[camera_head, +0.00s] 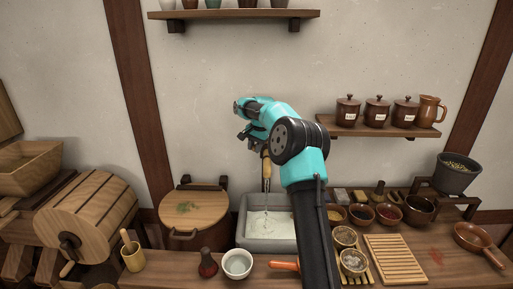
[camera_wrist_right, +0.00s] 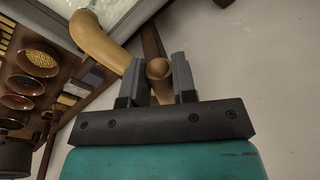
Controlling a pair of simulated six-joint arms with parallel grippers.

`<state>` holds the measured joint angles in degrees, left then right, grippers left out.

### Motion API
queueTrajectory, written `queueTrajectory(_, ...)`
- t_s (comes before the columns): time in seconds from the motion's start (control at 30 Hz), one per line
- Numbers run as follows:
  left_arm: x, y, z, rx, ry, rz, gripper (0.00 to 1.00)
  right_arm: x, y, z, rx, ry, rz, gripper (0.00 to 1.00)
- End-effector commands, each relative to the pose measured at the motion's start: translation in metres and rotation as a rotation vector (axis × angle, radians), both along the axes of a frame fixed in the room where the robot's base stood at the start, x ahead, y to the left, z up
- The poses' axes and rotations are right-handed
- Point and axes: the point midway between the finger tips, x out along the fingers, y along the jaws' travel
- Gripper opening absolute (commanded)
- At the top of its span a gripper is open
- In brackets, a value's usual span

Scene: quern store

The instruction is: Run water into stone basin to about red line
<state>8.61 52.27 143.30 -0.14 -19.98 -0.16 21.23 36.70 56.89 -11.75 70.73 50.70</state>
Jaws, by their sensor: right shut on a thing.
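The grey stone basin (camera_head: 262,246) stands on the bench at the middle of the head view, partly hidden by my right arm. Pale water (camera_head: 262,225) lies in it. A wooden tap spout (camera_head: 266,168) points down above the basin, and a thin stream of water (camera_head: 266,198) runs from it. The spout also shows in the right wrist view (camera_wrist_right: 97,38). My right gripper (camera_head: 250,131) is shut on the tap's round wooden handle (camera_wrist_right: 158,69), which sits between its fingers. I cannot make out the red line. My left gripper is out of view.
A lidded wooden tub (camera_head: 194,211) stands left of the basin, beside a wooden drum (camera_head: 86,217). Small bowls (camera_head: 388,213) and a slatted rack (camera_head: 394,258) are on the right. A white bowl (camera_head: 237,264) stands in front of the basin. A jar shelf (camera_head: 375,132) hangs behind.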

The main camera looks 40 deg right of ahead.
Motion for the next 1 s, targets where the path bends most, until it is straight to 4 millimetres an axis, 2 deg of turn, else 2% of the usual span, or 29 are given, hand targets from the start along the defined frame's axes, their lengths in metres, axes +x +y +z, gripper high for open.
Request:
queueTrajectory(0.03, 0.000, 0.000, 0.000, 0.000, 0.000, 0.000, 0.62, 0.000, -0.001, 0.001, -0.002, -0.002, 0.000, 0.28)
queueTrajectory(0.27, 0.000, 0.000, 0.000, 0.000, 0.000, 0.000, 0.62, 0.000, 0.000, 0.000, -0.002, -0.002, 0.000, 0.51)
queueTrajectory(0.67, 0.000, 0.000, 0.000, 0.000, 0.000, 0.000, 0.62, -0.001, -0.001, 0.007, -0.001, -0.003, 0.000, 0.51)
queueTrajectory(0.87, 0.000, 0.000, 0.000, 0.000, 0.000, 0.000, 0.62, -0.005, -0.002, 0.031, -0.002, -0.005, -0.001, 0.51)
queueTrajectory(1.0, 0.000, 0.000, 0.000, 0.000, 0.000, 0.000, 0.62, -0.010, -0.004, 0.057, -0.002, -0.006, -0.001, 0.51)
